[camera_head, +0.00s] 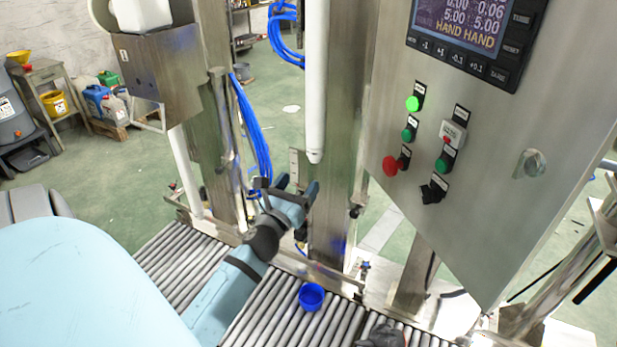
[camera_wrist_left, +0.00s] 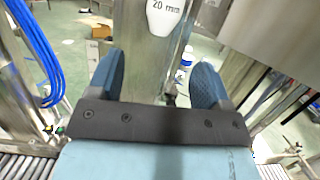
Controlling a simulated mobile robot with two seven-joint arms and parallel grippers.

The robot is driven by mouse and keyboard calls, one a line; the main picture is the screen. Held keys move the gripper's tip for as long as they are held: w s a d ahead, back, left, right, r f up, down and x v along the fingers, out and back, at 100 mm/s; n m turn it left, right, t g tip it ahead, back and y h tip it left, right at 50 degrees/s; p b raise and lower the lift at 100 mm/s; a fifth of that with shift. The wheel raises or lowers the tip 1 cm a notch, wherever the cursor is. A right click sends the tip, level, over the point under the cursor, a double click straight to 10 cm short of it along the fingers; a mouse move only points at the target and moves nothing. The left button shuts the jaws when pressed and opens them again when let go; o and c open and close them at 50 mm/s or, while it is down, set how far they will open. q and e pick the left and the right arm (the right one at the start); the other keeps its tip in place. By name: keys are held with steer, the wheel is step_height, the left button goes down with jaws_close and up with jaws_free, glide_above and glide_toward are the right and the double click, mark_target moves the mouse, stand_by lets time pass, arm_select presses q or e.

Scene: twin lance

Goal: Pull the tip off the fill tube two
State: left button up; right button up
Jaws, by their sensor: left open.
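A long white fill tube (camera_head: 316,70) hangs upright in the middle of the head view, with a paler tapered tip (camera_head: 315,155) at its lower end. In the left wrist view a white tip marked "20 mm" (camera_wrist_left: 166,14) hangs at the top, beyond my fingers. My left gripper (camera_head: 297,185) is open and empty, just below and slightly left of the tip, apart from it. Its two blue fingers stand wide apart in the wrist view (camera_wrist_left: 158,75). A second white tube (camera_head: 185,172) hangs further left. A dark part at the bottom edge (camera_head: 382,337) may be my right gripper; its jaws cannot be made out.
A blue cup (camera_head: 311,297) stands on the roller conveyor (camera_head: 270,318) below. A steel column (camera_head: 335,200) rises close behind the tube. A control panel (camera_head: 480,150) with buttons fills the right side. Blue hoses (camera_head: 255,125) hang left of my gripper.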

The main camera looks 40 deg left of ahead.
mark_target(311, 158)
arm_select(q)
steer(key=shift+m, duration=0.3)
steer(key=w+r+p, duration=0.1)
steer(key=w, duration=0.1)
steer(key=w+a+r+p, duration=0.1)
steer(key=w, duration=0.1)
steer(key=w+a+r+p, duration=0.1)
steer(key=w+r, duration=0.1)
steer(key=shift+w, duration=0.4)
steer(key=shift+p+x, duration=0.45)
steer(key=shift+x, duration=0.55)
arm_select(e)
steer(key=shift+s+d+r, duration=0.15)
steer(key=shift+r, duration=0.5)
steer(key=shift+s+d+r, duration=0.1)
steer(key=shift+d+r, duration=0.05)
steer(key=shift+r, duration=0.45)
arm_select(q)
steer(key=shift+s, duration=0.1)
steer(key=c, duration=0.8)
steer(key=o, duration=0.9)
steer(key=shift+o, duration=0.2)
